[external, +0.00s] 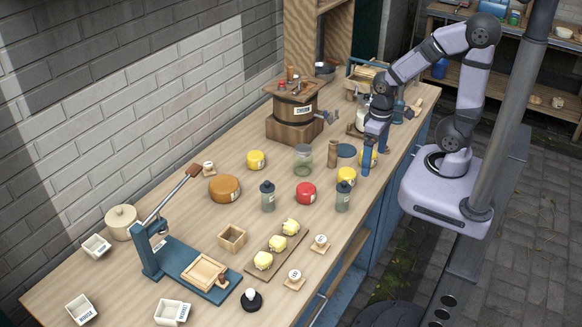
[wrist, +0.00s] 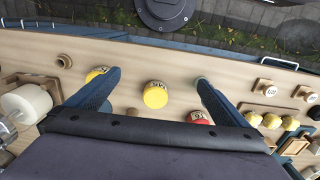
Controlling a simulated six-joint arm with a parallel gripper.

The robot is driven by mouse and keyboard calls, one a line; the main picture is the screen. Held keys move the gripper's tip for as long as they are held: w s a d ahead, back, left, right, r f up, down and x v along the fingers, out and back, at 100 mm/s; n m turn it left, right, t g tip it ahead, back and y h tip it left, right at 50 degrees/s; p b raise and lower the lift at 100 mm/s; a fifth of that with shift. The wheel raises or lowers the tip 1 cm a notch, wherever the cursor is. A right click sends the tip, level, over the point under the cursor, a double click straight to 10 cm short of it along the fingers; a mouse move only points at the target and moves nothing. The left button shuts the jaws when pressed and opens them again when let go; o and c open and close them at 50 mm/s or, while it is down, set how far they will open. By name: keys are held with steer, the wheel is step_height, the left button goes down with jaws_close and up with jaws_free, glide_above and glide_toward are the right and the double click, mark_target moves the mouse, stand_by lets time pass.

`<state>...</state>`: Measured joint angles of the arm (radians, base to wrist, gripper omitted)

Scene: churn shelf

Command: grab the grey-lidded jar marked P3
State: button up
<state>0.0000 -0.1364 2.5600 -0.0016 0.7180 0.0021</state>
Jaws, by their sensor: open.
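Two dark-grey-lidded jars stand on the bench in the external view, one (external: 343,198) near the front edge and one (external: 267,197) further left; I cannot read P3 on either label. My gripper (external: 375,162) is open and empty over the bench, beyond the front-edge jar, beside yellow rounds. In the wrist view my gripper (wrist: 158,78) has its fingers spread either side of a yellow round (wrist: 155,95), with no contact visible. A grey-green top (wrist: 199,80) shows at the right fingertip, mostly hidden; it looks like the front-edge jar.
A red round (external: 305,193) stands between the two jars. A clear glass jar (external: 303,160) and a wooden cylinder (external: 333,154) stand behind. A board with yellow lumps (external: 264,261) lies nearer the camera. A churn (external: 293,117) stands at the back.

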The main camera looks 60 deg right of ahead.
steer(key=c, duration=1.2)
steer(key=shift+r, duration=0.1)
